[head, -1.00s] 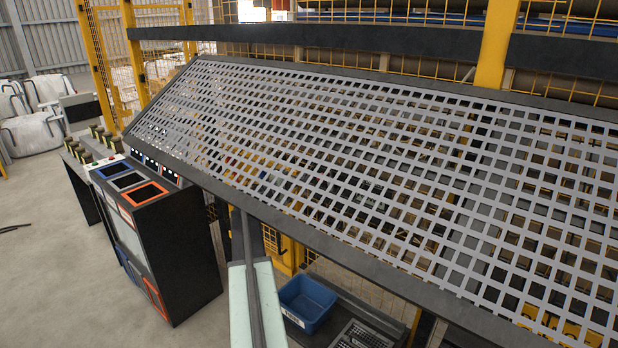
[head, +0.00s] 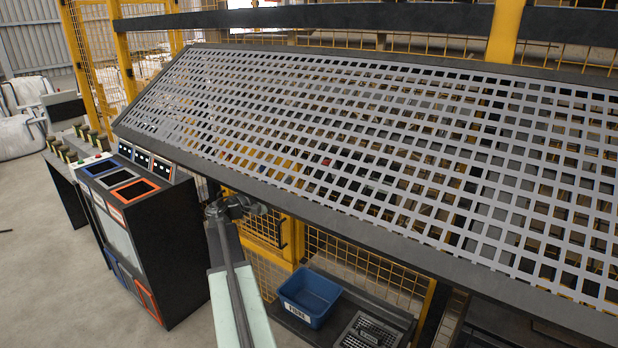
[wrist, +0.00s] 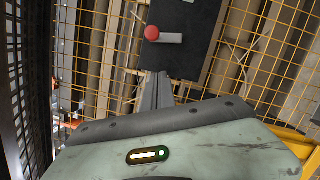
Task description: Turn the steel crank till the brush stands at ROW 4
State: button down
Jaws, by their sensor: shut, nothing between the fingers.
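In the wrist view, a grey bar with a red round knob (wrist: 152,33) at its left end sits on a dark panel (wrist: 190,55); it may be the steel crank, but I cannot tell for sure. My gripper (wrist: 158,78) points toward this panel from below, shut and empty, apart from the bar as far as I can see. In the head view my arm reaches up to just under the front edge of the slanted grating, with its dark end (head: 240,206) there. I cannot make out the brush or any ROW mark.
A large slanted perforated grating (head: 400,140) fills the head view above my arm. A black cabinet (head: 170,250) with coloured frames stands at left. A blue bin (head: 309,297) sits low at right. Yellow mesh fence (wrist: 110,40) stands around the panel. Open floor lies at far left.

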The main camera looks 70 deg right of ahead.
jog(key=s+d+r+p, duration=0.2)
jog(key=s+d+r, duration=0.1)
jog(key=s+d, duration=0.4)
jog(key=shift+d+p, duration=0.25)
jog(key=shift+p, duration=0.15)
jog(key=shift+s, duration=0.1)
jog(key=shift+s+a+r+p, duration=0.15)
jog(key=shift+s+r+p, duration=0.25)
jog(key=shift+s, duration=0.25)
